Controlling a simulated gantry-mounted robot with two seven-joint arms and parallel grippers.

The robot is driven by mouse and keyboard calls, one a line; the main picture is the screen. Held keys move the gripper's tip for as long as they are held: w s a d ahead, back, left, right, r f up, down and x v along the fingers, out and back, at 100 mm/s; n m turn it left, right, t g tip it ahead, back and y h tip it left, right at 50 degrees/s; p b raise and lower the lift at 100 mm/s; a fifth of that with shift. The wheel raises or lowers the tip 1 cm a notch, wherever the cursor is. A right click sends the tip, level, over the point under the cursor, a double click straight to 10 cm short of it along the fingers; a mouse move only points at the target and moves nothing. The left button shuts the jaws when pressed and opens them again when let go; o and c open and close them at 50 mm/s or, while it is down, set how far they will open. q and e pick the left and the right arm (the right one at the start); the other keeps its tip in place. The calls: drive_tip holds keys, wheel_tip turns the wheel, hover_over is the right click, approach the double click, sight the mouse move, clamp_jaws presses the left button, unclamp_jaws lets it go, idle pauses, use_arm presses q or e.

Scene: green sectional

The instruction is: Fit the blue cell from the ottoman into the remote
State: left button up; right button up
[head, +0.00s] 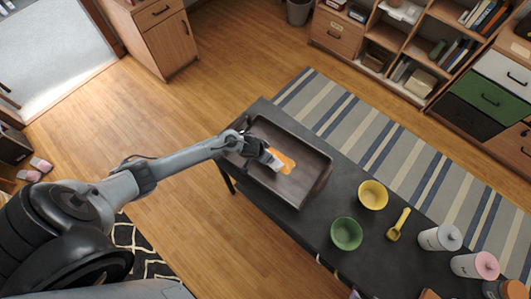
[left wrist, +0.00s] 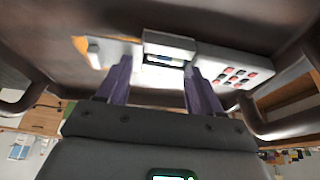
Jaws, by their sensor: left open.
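A white remote (left wrist: 235,72) with red and dark buttons lies in a brown tray (left wrist: 70,20), seen in the left wrist view. Its open compartment (left wrist: 165,50) faces my fingers, with a small bluish piece inside or at its mouth. I cannot tell for sure whether that is the blue cell or how it is seated. My left gripper (left wrist: 158,75) is open, its two purple fingers apart on either side of the compartment. In the head view my left gripper (head: 268,158) reaches down into the tray (head: 317,175) and hides most of the remote. My right gripper is out of view.
An orange patch (head: 284,163) lies in the tray. The tray stands on a dark long table (head: 310,222). On it to the right are a yellow bowl (head: 373,195), a green bowl (head: 346,234), a yellow scoop (head: 398,225) and several canisters (head: 440,238). The tray walls surround my gripper.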

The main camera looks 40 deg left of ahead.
use_arm(q)
drive_tip(key=shift+s+a+f, duration=0.1)
drive_tip(key=shift+s+a, duration=0.1)
drive_tip(key=shift+s, duration=0.3)
drive_tip(key=p+v, duration=0.2)
drive_tip(key=v, duration=0.8)
drive_tip(key=shift+w+r+p, duration=0.3)
drive_tip(key=shift+r+p, duration=0.1)
drive_tip(key=shift+r, duration=0.05)
drive_tip(key=shift+d, duration=0.15)
